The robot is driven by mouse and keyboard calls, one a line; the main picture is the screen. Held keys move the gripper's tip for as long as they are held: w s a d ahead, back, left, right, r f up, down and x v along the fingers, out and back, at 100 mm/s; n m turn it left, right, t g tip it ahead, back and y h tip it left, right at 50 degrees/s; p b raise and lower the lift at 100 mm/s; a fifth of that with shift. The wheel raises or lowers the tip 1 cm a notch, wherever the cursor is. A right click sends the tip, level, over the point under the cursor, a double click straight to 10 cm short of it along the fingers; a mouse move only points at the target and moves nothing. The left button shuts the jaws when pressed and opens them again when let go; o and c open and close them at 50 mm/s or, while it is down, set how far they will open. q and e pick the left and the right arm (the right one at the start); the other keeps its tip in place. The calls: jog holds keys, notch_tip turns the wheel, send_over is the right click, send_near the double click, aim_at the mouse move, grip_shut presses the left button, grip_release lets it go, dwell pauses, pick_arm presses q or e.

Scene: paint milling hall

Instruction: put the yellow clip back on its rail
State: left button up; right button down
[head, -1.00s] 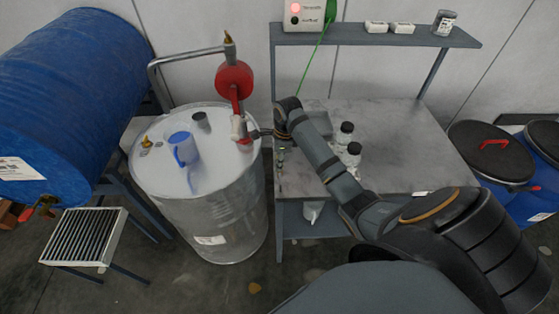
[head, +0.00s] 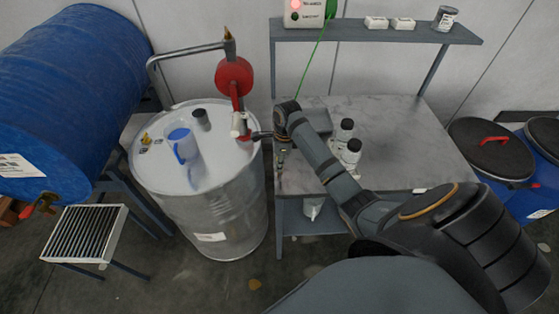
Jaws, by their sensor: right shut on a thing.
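My right arm reaches in from the lower right over the bench. Its gripper (head: 251,135) points left, low beside the red pump stem (head: 236,97) on top of the metal drum (head: 200,215). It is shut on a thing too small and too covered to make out. I cannot pick out the yellow clip or its rail for certain. A green cable (head: 313,65) runs from the wall box down behind my wrist, where its end is hidden. A small metal fitting (head: 281,158) stands at the bench's left edge. My left gripper is not in view.
The drum top carries a blue jug (head: 181,143) and a small yellowish fitting (head: 146,138). Black-capped bottles (head: 352,152) stand on the bench (head: 405,130), close to my forearm. A shelf (head: 390,35) is above. A blue drum (head: 65,100) lies at left; lidded blue drums (head: 500,150) stand at right.

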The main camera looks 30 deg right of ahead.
jog(key=shift+f, duration=0.75)
jog(key=c, duration=1.1)
grip_release()
jog(key=shift+o, duration=0.2)
jog(key=r, duration=0.8)
jog(key=d+r, duration=0.1)
jog(key=r, duration=0.3)
jog(key=shift+s, duration=0.35)
